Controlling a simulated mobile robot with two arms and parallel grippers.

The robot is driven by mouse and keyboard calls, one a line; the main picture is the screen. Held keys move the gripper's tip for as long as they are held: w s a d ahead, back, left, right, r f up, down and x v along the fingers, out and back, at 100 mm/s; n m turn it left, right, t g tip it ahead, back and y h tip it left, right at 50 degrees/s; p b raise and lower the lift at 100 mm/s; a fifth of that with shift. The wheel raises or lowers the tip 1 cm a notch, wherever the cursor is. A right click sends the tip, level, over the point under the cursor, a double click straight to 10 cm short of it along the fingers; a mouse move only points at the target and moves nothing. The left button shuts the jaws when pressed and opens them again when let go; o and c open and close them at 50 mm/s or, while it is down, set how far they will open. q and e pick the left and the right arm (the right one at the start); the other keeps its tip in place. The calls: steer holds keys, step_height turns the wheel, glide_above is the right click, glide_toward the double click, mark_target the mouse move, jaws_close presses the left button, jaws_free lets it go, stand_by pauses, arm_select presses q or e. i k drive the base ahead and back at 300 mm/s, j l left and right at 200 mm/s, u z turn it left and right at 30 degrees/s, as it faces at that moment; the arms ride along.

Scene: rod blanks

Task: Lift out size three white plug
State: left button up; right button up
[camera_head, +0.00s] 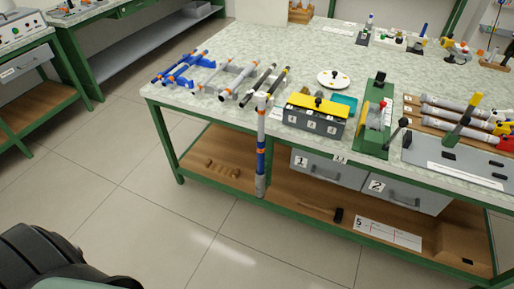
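I cannot make out a white plug marked size three. A dark block (300,121) with small white numbered labels and a yellow top plate (318,104) stands near the table's front edge; the labels are too small to read surely. A round white disc (333,84) with a small dark knob lies behind it. Neither of my grippers is in view.
The speckled table (230,55) has green legs. Rods on blue holders (180,68) lie at its left, a green press (375,120) and grey cylinders (450,108) at its right. Open tiled floor (130,210) lies before the table.

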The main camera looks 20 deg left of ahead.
mark_target(262, 100)
steer(key=i+l+u, duration=0.1)
steer(key=i+l, duration=0.15)
steer(key=i+l+u, duration=0.15)
steer(key=l, duration=0.25)
steer(key=i+l+u, duration=0.1)
steer(key=i+l, duration=0.15)
steer(key=i+l+u, duration=0.15)
steer(key=l, duration=0.35)
steer(key=i, duration=0.05)
